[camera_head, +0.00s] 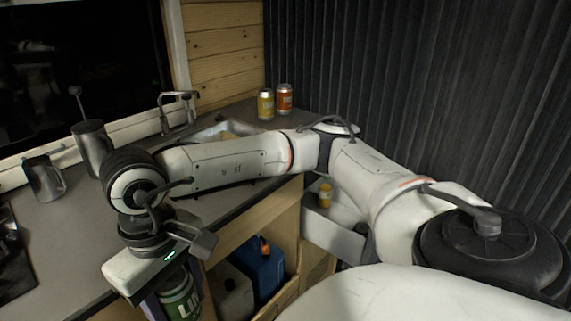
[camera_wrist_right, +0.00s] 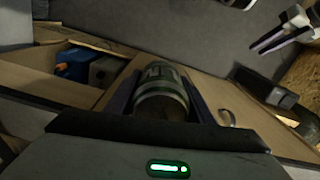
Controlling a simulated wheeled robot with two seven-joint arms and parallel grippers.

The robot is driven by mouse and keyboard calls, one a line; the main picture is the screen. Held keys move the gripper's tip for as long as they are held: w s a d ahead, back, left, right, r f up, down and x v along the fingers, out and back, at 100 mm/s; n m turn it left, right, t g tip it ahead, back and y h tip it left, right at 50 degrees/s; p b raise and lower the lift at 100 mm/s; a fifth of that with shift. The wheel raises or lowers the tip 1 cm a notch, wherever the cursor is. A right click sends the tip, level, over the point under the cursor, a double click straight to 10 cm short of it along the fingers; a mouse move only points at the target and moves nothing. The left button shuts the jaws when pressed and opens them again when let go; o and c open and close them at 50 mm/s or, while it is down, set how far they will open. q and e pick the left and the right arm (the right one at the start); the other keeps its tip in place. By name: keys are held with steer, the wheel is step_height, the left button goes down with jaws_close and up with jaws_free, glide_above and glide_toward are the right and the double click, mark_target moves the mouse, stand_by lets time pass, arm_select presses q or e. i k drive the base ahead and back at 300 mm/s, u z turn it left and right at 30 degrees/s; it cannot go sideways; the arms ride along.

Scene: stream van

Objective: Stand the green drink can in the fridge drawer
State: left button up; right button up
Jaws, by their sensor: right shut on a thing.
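The green drink can (camera_head: 180,297) is held in my right gripper (camera_head: 172,290), low in front of the counter at the lower left of the head view. In the right wrist view the can (camera_wrist_right: 162,98) sits between the two dark fingers, which are shut on it. The pale fridge drawer (camera_head: 335,236) is open under my right arm, with a yellow can (camera_head: 325,195) standing in it; my arm hides part of the drawer. A gripper that appears to be my left one (camera_wrist_right: 272,42) shows at the upper right of the wrist view; its opening is unclear.
A yellow can (camera_head: 265,104) and an orange can (camera_head: 285,98) stand on the counter's back corner by the sink (camera_head: 225,132). Metal mugs (camera_head: 45,178) stand at left. A blue container (camera_head: 262,267) and a pale one (camera_head: 230,291) fill the open cupboard below.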

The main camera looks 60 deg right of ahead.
mark_target(340, 206)
steer(key=z, duration=0.45)
steer(key=k, duration=0.55)
steer(key=z, duration=1.4)
steer(key=i, duration=0.65)
steer(key=z, duration=0.55)
steer(key=i, duration=0.8)
steer(key=u, duration=0.9)
steer(key=i, duration=0.4)
steer(key=u, duration=0.4)
